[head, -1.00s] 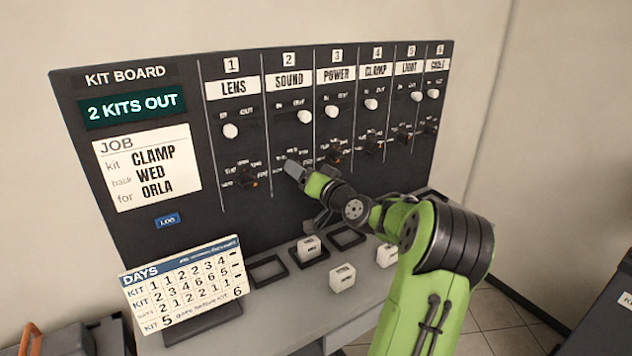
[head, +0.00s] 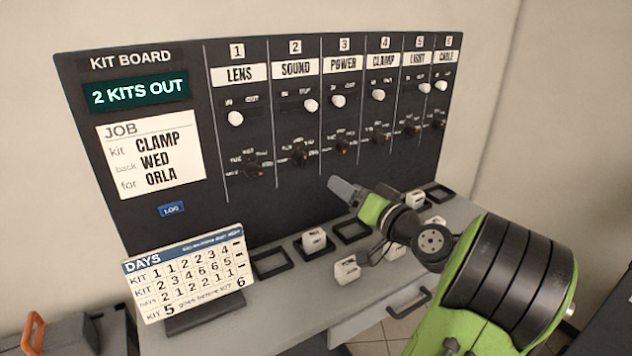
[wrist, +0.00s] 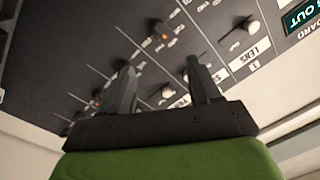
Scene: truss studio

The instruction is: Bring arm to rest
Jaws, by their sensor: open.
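My gripper (head: 346,191) is in front of the lower part of the kit board (head: 88,152), below the POWER column, and holds nothing. In the wrist view my gripper (wrist: 162,72) shows two dark fingers standing apart, with the board (wrist: 40,60) tilted beyond them. My green arm reaches in from the lower right of the head view. The fingers look clear of the board's knobs, though the exact gap to the board cannot be told.
White cubes (head: 346,268) and dark square frames (head: 271,262) are on the grey counter (head: 215,340) below my gripper. A DAYS card (head: 186,272) stands at the counter's left. A dark case with an orange handle (head: 33,333) is at lower left.

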